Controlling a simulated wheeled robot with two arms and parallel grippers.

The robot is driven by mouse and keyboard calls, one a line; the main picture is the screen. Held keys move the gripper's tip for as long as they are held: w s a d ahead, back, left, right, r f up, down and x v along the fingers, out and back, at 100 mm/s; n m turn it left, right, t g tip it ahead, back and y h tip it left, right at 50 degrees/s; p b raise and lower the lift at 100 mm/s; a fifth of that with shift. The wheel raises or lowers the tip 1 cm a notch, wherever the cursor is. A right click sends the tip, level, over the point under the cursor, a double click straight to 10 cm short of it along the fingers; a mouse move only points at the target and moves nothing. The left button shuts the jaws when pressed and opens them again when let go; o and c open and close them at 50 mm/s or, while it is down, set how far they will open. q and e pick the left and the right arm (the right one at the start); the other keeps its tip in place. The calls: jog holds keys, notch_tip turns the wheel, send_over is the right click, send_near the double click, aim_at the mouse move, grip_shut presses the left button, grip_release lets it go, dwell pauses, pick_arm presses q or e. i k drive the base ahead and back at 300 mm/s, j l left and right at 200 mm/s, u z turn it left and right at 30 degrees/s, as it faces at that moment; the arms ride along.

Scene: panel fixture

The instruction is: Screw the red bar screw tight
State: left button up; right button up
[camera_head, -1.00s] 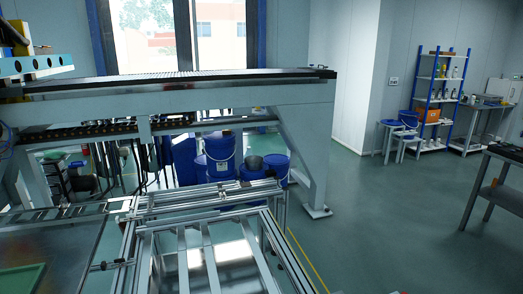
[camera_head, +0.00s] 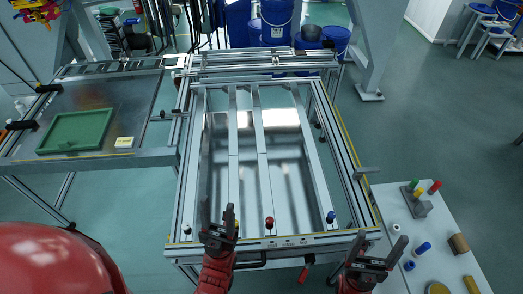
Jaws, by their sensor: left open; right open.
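The red bar screw (camera_head: 269,221) stands on the front rail of the panel fixture (camera_head: 300,243), near the rail's middle. It is in plain view and no gripper touches it. My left gripper (camera_head: 218,210) is open and empty, left of the red screw, over or just in front of the front rail. It partly covers a yellow-topped part there. My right gripper (camera_head: 381,241) is open and empty, to the right of the fixture's front right corner. How tight the red screw sits cannot be told.
A blue-topped screw (camera_head: 331,217) stands right of the red one. A red handle (camera_head: 306,271) hangs below the front rail. A white table (camera_head: 440,232) at right holds several coloured parts. A green tray (camera_head: 75,131) lies on the left bench.

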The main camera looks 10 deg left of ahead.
aim_at(269, 221)
jog(key=u, duration=0.3)
jog(key=k+l+u, duration=0.15)
jog(key=u, duration=0.25)
jog(key=k+l+u, duration=0.2)
jog(key=u, duration=0.25)
jog(key=l, duration=0.1)
